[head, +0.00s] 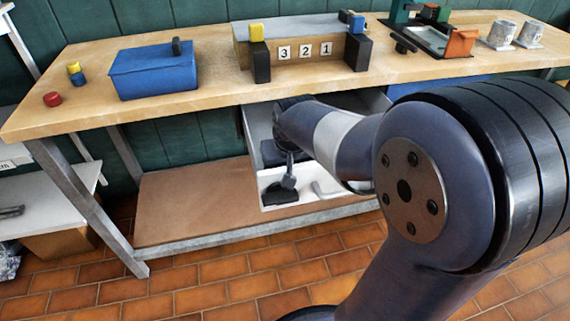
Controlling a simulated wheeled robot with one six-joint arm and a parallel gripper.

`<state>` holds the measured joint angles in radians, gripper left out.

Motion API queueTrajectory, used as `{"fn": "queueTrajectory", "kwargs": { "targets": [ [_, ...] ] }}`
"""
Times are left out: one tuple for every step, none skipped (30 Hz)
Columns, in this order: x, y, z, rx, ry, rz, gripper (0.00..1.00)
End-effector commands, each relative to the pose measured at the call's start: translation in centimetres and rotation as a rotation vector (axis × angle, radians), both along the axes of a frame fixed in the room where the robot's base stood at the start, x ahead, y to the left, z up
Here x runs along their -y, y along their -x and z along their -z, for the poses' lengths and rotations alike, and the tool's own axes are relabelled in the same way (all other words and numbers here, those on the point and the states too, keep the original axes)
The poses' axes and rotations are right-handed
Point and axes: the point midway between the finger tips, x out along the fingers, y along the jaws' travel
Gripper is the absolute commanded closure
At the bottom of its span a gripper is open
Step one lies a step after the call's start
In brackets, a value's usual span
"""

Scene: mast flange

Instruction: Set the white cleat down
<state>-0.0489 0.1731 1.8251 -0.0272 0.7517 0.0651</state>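My arm reaches under the workbench. No white cleat is clearly visible in the gripper. The finger opening is too small to judge.
The wooden benchtop (215,88) overhangs the lower shelf (190,205). The shelf's left part is bare. A metal leg (88,208) stands at the left.

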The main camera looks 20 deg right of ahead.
Motion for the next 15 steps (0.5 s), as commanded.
{"fn": "queueTrajectory", "kwargs": {
  "targets": [
    [0.0,0.0,-0.5,0.002,0.000,0.000,0.59],
    [0.0,0.2,-0.9,0.002,0.000,0.000,0.59],
    [0.0,0.4,-1.4,0.003,0.000,0.000,0.59],
    [0.0,0.5,-1.9,0.004,0.000,0.000,0.59],
    [0.0,0.7,-2.5,0.005,0.000,0.000,0.59],
    [0.0,1.1,-3.3,0.004,0.000,0.000,0.59],
    [0.0,1.3,-4.0,0.006,0.000,0.000,0.59],
    [0.0,1.6,-4.6,0.005,0.000,0.000,0.59],
    [0.0,1.9,-5.5,0.006,0.000,0.000,0.59],
    [0.0,2.2,-6.1,0.005,0.000,0.000,0.59],
    [0.0,2.5,-6.7,0.005,0.000,0.000,0.59],
    [0.0,2.8,-7.5,0.005,0.000,0.000,0.59],
    [0.0,3.0,-8.0,0.005,0.000,0.000,0.59],
    [0.0,3.2,-8.5,0.004,0.000,0.000,0.59],
    [0.0,3.5,-9.1,0.005,0.000,0.000,0.59]
  ]
}}
